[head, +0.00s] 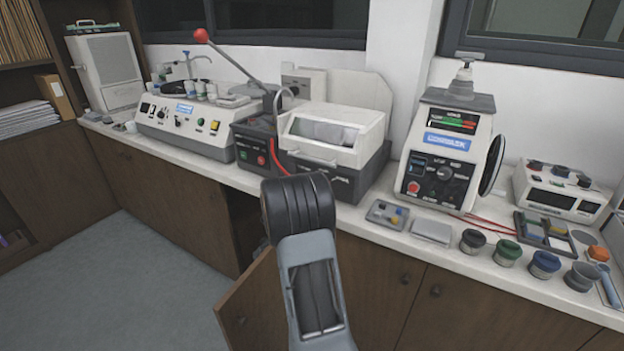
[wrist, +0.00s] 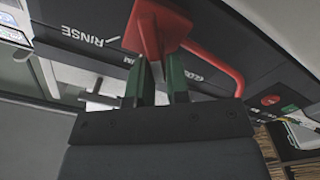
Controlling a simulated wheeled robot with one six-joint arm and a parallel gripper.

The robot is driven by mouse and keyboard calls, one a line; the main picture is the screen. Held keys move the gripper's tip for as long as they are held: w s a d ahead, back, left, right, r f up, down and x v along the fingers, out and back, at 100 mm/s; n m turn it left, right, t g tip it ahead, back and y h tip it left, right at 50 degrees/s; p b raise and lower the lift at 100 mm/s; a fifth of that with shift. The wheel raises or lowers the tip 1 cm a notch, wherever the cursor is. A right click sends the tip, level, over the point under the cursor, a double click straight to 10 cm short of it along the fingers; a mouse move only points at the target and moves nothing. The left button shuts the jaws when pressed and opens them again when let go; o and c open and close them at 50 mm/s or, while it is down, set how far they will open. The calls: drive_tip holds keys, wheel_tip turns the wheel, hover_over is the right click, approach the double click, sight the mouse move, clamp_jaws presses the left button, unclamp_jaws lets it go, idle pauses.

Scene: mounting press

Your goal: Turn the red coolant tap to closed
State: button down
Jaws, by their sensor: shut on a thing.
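The red coolant tap (wrist: 156,28) shows in the wrist view as a red block-like handle at the top middle, against a dark panel with the word RINSE to its left. My gripper (wrist: 158,72) has its two green-tipped fingers shut on the lower part of the tap's handle. Other lettering on the panel is partly covered by the fingers, so I cannot read which mark the handle points to. In the head view my arm hides the gripper and the tap.
A red bent tube (wrist: 228,68) runs close to the right of the fingers. In the head view, a cutting machine with a clear hood (head: 330,130) stands behind my arm, and a press (head: 450,150) stands to the right. An open cupboard door (head: 250,305) is below; the floor at left is free.

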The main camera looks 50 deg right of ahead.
drive_tip(key=shift+f+n+p, duration=0.15)
drive_tip(key=shift+n+p, duration=0.45)
drive_tip(key=shift+f, duration=0.15)
drive_tip(key=c, duration=1.1)
unclamp_jaws()
drive_tip(key=shift+a, duration=0.1)
drive_tip(key=v, duration=1.3)
drive_tip(key=shift+a, duration=0.3)
